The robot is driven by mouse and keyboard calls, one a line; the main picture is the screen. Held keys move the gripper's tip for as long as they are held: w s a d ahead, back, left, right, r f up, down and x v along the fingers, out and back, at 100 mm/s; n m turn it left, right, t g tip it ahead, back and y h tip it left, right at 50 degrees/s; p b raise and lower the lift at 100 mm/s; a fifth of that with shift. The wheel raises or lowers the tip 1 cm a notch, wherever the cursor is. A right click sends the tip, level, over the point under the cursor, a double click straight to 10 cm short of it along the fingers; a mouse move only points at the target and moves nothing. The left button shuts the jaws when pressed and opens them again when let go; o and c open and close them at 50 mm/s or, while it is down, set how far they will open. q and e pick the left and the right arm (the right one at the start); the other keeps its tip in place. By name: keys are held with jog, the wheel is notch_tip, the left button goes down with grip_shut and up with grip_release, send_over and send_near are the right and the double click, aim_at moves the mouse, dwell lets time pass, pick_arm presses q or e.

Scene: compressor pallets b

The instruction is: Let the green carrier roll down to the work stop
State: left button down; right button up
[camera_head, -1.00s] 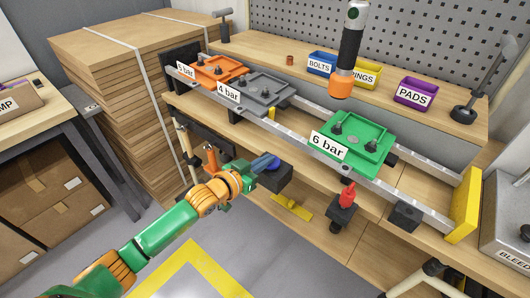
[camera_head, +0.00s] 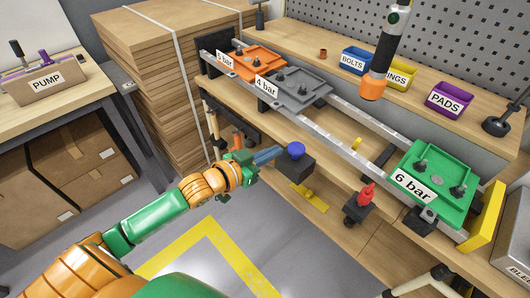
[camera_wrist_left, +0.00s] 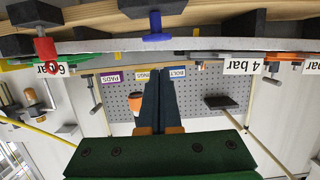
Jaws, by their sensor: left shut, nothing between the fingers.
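The green carrier (camera_head: 443,168), labelled 6 bar, sits at the low right end of the sloping rails (camera_head: 345,148), close to the yellow end plate (camera_head: 487,218). I cannot tell whether they touch. Its label also shows in the left wrist view (camera_wrist_left: 52,68). My left gripper (camera_head: 280,151) is shut and empty, its tips just left of the blue knob (camera_head: 296,149) on a black box below the rails. In the left wrist view the shut fingers (camera_wrist_left: 158,75) point toward the shelf, near the blue knob (camera_wrist_left: 155,24). My right gripper is not in view.
An orange carrier (camera_head: 255,63) and a grey carrier (camera_head: 300,84) stand higher on the rails. A red knob (camera_head: 367,193) on a black box stands right of the blue one. An orange-tipped tool (camera_head: 374,85) hangs above. Floor in front is clear.

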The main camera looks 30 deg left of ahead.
pick_arm(q)
jog(key=v, duration=0.2)
jog(key=shift+s+r, duration=0.1)
jog(key=shift+s, duration=0.15)
jog(key=s+a+f+n+g+y, duration=0.2)
jog(key=a+f+y, duration=0.15)
jog(key=f, duration=0.65)
jog(key=s+a+f+n+g+y, duration=0.15)
jog(key=a+f, duration=0.35)
jog(key=f, duration=0.6)
jog(key=s+f+g, duration=0.4)
jog(key=s+f, duration=0.8)
jog(key=f, duration=0.1)
jog(key=s+d+f+m+g, duration=0.1)
jog(key=s+d+f, duration=0.3)
jog(key=s, duration=0.5)
jog(key=s+d+f+m+g, duration=0.1)
jog(key=s+d+f+g, duration=0.3)
jog(key=s, duration=0.6)
jog(key=shift+d+f+g, duration=0.2)
jog(key=shift+d+g, duration=0.15)
jog(key=shift+d, duration=0.1)
